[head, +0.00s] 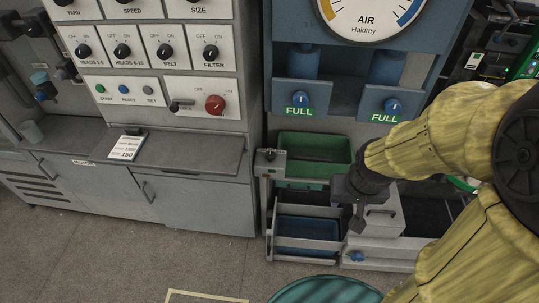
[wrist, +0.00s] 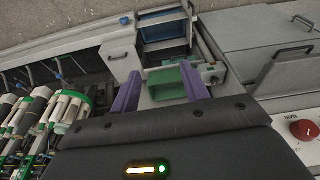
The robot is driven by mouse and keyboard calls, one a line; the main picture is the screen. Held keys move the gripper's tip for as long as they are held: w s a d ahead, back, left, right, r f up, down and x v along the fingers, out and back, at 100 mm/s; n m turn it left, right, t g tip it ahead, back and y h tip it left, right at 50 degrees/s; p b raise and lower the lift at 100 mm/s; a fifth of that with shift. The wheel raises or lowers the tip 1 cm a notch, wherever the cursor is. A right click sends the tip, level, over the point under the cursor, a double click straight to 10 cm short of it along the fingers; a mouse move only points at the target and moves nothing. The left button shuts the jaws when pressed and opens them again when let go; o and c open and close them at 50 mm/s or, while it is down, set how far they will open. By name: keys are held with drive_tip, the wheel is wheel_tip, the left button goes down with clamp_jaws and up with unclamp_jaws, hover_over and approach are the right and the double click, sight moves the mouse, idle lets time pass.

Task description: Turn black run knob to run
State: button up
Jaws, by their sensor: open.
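No label reading RUN is legible, so I cannot tell for sure which knob is the run knob. A small black knob (head: 269,154) sits on a grey box at the left end of the green bin. Other black knobs, such as the FILTER knob (head: 211,52), are on the upper left panel. My gripper (head: 356,220) is in front of the bins, right of and lower than the small black knob, apart from it. In the wrist view my gripper (wrist: 160,76) shows two purple fingers spread apart with nothing held; a green bin (wrist: 166,85) shows between them.
A red knob (head: 215,104) and coloured buttons are on the left panel. A grey counter (head: 200,152) juts out below it. A blue bin (head: 306,228) stands under the green bin (head: 315,150). Blue knobs labelled FULL (head: 301,100) are above. Open floor (head: 120,250) lies front left.

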drive_tip(key=shift+o, duration=0.7)
drive_tip(key=shift+w+f, duration=0.2)
drive_tip(key=shift+f, duration=0.1)
drive_tip(key=n+t+y+b, duration=0.9)
drive_tip(key=t+y+b, duration=0.25)
drive_tip(key=b, duration=1.65)
approach(273, 158)
drive_tip(key=w+d+v, duration=0.1)
drive_tip(key=v, duration=0.4)
drive_tip(key=shift+s+r+g+y, duration=0.1)
drive_tip(key=shift+s+g+y, duration=0.25)
drive_tip(key=shift+g, duration=0.1)
drive_tip(key=shift+w, duration=0.1)
drive_tip(key=b+x, duration=0.2)
drive_tip(key=x, duration=1.5)
drive_tip(key=shift+w+a, duration=0.1)
